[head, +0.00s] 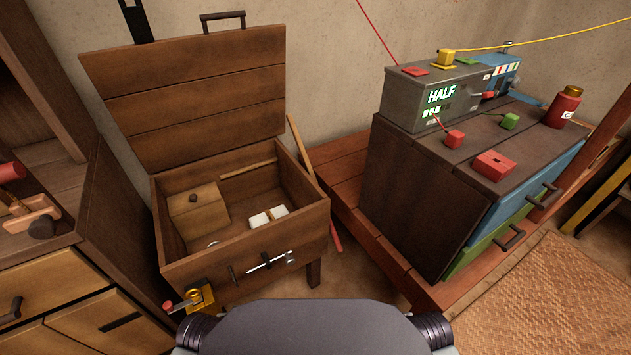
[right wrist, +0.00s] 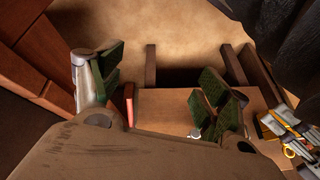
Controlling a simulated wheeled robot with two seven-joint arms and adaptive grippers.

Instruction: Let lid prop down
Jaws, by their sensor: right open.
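A wooden chest (head: 250,239) stands against the wall with its plank lid (head: 190,95) raised and leaning back. A pale thin stick (head: 302,150) slants at the chest's right rear corner; I cannot tell whether it touches the lid. Another thin stick (head: 248,169) runs along the inside back. A silver bolt (head: 268,262) is on the front. My right gripper (right wrist: 162,90) is open, green pads wide apart, with what looks like the chest's front (right wrist: 165,112) beyond them, upside down in the right wrist view. It does not show in the head view. My left gripper is in neither view.
Inside the chest are a small wooden box (head: 199,211) and white blocks (head: 268,217). A brass latch with a red knob (head: 195,297) is at its front left. A cabinet (head: 62,285) stands left; a dark drawer unit (head: 415,200) with a grey device (head: 432,98) stands right.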

